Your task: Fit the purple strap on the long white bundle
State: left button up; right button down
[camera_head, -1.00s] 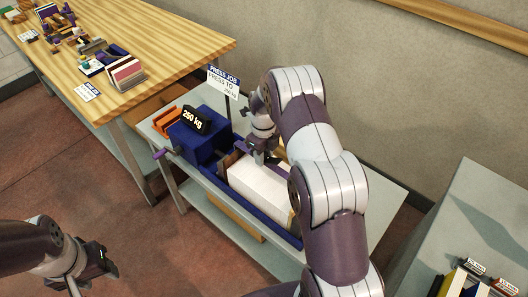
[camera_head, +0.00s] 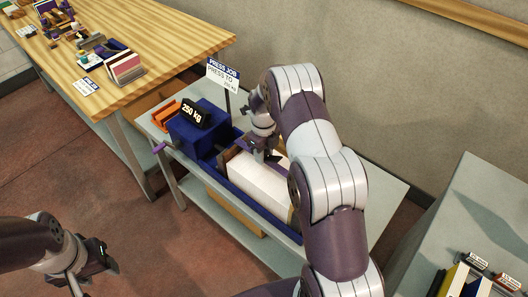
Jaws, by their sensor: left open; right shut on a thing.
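The long white bundle (camera_head: 262,182) lies in a dark blue trough (camera_head: 236,198) on the grey bench, with a brown board at its far-left end. My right gripper (camera_head: 268,156) is shut at the top of the bundle near that end. My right forearm hides the bundle's near right end. My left gripper (camera_head: 92,277) is open and empty at the lower left, well away from the bench.
A blue press block (camera_head: 190,138) marked 250 kg stands at the trough's left end, with a purple handle (camera_head: 159,147). A PRESS JOB sign (camera_head: 223,74) rises behind it. A wooden table (camera_head: 165,40) with several small items is at upper left. A grey cabinet (camera_head: 455,215) is at right.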

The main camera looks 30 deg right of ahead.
jog(key=c, duration=0.6)
grip_release()
jog(key=shift+c, duration=0.2)
jog(key=shift+r, duration=0.4)
notch_tip(320, 180, up, 6)
jog(key=shift+r+b, duration=0.1)
jog(key=shift+b, duration=1.1)
notch_tip(320, 180, up, 6)
jog(key=p, duration=0.3)
